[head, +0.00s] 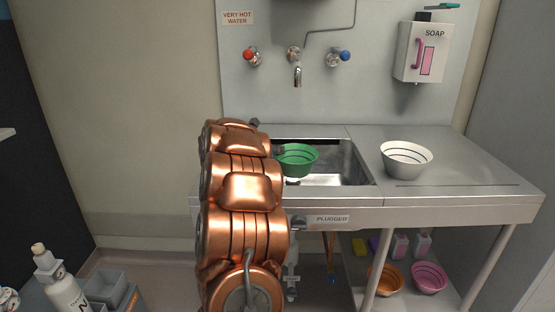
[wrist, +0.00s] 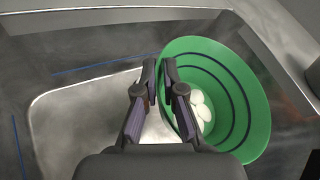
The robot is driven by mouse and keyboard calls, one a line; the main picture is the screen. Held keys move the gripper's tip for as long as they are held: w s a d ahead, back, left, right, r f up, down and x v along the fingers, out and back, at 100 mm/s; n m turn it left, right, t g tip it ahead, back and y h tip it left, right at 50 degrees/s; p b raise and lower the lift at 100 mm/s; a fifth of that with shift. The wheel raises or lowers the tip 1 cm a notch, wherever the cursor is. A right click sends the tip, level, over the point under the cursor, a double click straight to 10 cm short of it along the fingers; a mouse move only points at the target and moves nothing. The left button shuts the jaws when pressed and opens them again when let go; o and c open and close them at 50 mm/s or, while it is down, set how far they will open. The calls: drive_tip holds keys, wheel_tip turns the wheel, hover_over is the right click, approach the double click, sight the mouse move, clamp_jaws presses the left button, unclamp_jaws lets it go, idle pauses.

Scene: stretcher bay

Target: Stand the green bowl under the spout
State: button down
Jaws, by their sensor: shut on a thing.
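The green bowl (head: 297,159) with dark rings inside is at the sink basin (head: 345,165), below the spout (head: 298,76) in the head view. In the wrist view the green bowl (wrist: 233,95) is on the right, and a few pale round things (wrist: 200,108) lie in it. My gripper (wrist: 159,72) is shut on the bowl's left rim, one finger inside the wall and one outside. The bowl is over or in the basin; I cannot tell whether its base touches the basin floor. My copper arm hides the left part of the basin in the head view.
A white bowl (head: 407,157) stands on the drainboard right of the basin. A soap dispenser (head: 422,52) hangs on the back panel. Red (head: 251,56) and blue (head: 345,56) taps flank the spout. Orange (head: 385,279) and pink (head: 430,277) bowls lie on the shelf below.

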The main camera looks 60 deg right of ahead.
wheel_tip(320, 180, down, 2)
drive_tip(key=shift+f, duration=0.1)
drive_tip(key=shift+f+b, duration=0.6)
drive_tip(key=shift+b, duration=0.4)
drive_tip(key=c, duration=1.3)
unclamp_jaws()
drive_tip(key=shift+r, duration=0.1)
drive_tip(key=shift+r+p, duration=0.75)
drive_tip(key=shift+p, duration=0.3)
drive_tip(key=shift+w+a, duration=0.15)
drive_tip(key=shift+a, duration=0.15)
drive_tip(key=v, duration=1.1)
drive_tip(key=shift+a+b, duration=0.15)
drive_tip(key=shift+b, duration=0.15)
